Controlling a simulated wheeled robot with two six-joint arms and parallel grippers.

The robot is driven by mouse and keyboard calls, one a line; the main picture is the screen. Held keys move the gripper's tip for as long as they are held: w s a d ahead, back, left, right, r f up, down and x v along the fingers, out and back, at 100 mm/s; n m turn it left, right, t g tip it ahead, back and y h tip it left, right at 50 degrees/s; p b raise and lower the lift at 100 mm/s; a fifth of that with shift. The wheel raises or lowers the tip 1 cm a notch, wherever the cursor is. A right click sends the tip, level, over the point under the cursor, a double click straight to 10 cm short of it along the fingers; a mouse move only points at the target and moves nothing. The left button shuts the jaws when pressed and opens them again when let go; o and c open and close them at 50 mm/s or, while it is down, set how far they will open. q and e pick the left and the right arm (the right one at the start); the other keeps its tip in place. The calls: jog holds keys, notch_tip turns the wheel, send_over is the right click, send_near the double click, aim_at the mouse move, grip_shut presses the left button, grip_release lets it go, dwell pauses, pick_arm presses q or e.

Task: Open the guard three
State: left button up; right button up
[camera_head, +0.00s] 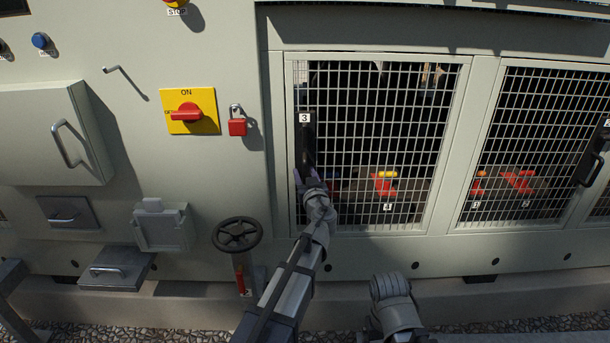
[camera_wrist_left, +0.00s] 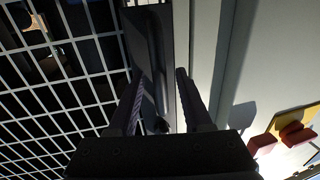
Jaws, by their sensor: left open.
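Guard three is a mesh panel (camera_head: 375,130) in a pale frame, and it looks closed. Its dark upright handle (camera_head: 305,150) is on the left edge, under a white label "3" (camera_head: 304,118). My left gripper (camera_head: 307,172) is at the lower part of this handle. In the left wrist view, the two fingers of my left gripper (camera_wrist_left: 160,95) are apart, and the handle (camera_wrist_left: 153,45) lies ahead between them. I cannot tell whether they touch it. Only a grey link of my right arm shows at the bottom of the head view; its gripper is not visible.
A second mesh guard (camera_head: 545,140) is at the right. A yellow panel with a red switch (camera_head: 186,114), a red padlock (camera_head: 237,124) and a black handwheel (camera_head: 238,235) are left of guard three. Red valves with yellow parts (camera_head: 385,183) sit behind the mesh.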

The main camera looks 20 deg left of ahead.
pick_arm(q)
jog(key=shift+c, duration=0.4)
grip_shut()
dwell(1.0)
